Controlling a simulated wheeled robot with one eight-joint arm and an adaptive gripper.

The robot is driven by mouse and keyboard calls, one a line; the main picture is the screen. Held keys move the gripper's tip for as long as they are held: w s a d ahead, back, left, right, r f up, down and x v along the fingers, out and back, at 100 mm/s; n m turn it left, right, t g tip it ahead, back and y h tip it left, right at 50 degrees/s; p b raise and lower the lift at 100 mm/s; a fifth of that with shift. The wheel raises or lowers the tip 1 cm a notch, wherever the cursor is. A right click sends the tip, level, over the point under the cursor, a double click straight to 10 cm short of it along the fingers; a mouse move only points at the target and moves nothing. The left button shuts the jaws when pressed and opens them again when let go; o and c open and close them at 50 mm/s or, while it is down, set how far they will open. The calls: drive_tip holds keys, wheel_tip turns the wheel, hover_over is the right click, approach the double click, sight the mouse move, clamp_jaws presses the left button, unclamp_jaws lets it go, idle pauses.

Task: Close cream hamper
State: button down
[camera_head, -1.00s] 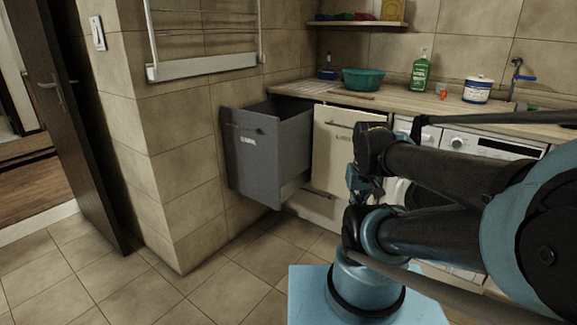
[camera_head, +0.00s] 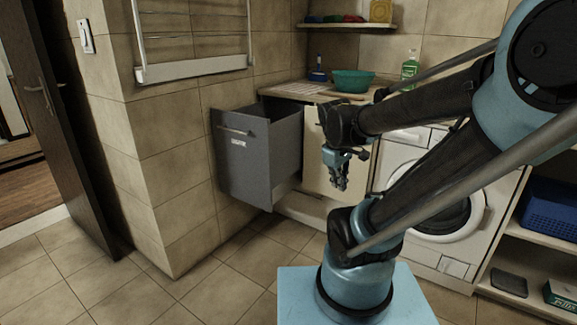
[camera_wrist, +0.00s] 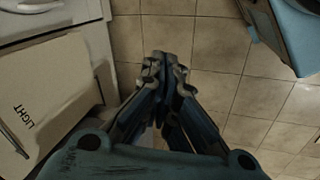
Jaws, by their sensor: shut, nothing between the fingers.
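The cream hamper (camera_head: 314,150) has a flat front below the counter, just right of the grey hamper. My arm hides part of it in the head view. In the wrist view its front (camera_wrist: 52,92) is at the left, with the word LIGHT and a handle. It appears to stand out a little from the cabinet line, but I cannot tell how far. My gripper (camera_head: 342,184) points down in front of it, shut and empty. In the wrist view the fingertips (camera_wrist: 166,62) are together over the floor, right of the cream front and apart from it.
The grey hamper (camera_head: 245,160) is pulled far out, left of the cream one. A washing machine (camera_head: 400,165) stands to the right, partly behind my arm. Open shelves with a blue basket (camera_head: 549,208) are at far right. Tiled floor (camera_head: 215,285) is free at front left.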

drive_tip(key=w+a+f+n+t+h, duration=0.3)
drive_tip(key=w+a+n+t, duration=0.2)
drive_tip(key=w+a+n, duration=1.75)
drive_tip(key=w+d+f+m, duration=0.1)
drive_tip(key=w+d+f, duration=0.5)
drive_tip(key=w+d, duration=0.2)
drive_tip(key=shift+w+f+m, duration=0.3)
drive_tip(key=shift+w+m, duration=0.05)
drive_tip(key=shift+w, duration=1)
drive_tip(key=shift+a, duration=0.1)
